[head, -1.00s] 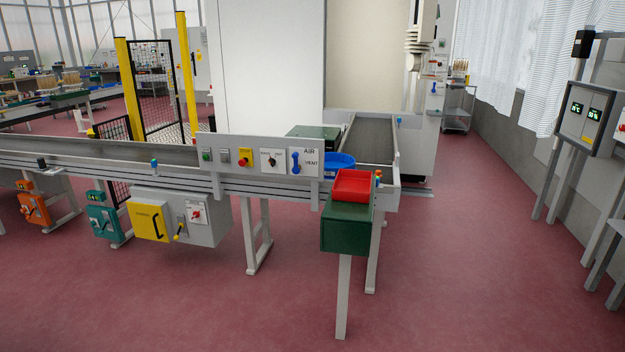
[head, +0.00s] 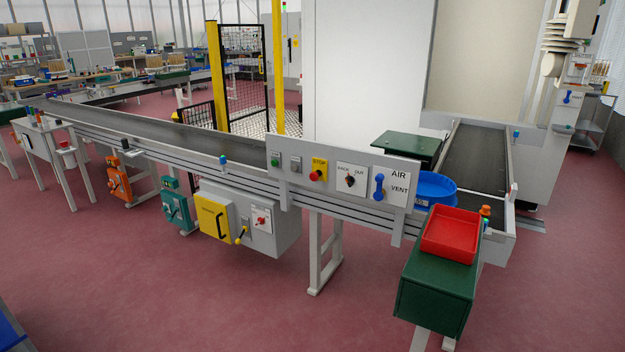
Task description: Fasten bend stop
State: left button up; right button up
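Nothing in the head view can be clearly told as a bend stop. A long conveyor (head: 150,128) runs from the far left to a corner at the right. A control panel (head: 345,176) on its front rail carries a green button, a yellow-and-red stop button (head: 318,169), a black rotary switch (head: 350,178) and a blue AIR/VENT lever (head: 379,186). Neither of my grippers shows in the view.
A red tray (head: 451,234) sits on a green box (head: 436,290) at the conveyor corner, with a blue bin (head: 436,188) behind. Yellow (head: 214,218), teal and orange boxes hang under the conveyor. The red floor (head: 200,300) in front is open.

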aim_at(314, 174)
jog(key=i+l+u, duration=0.15)
jog(key=i+l, duration=0.25)
jog(key=i+j+u, duration=0.2)
jog(key=i, duration=0.45)
jog(key=i+j+u, duration=0.2)
jog(key=i, duration=0.45)
jog(key=i+j+u, duration=0.1)
jog(key=i+j, duration=0.15)
jog(key=i, duration=0.05)
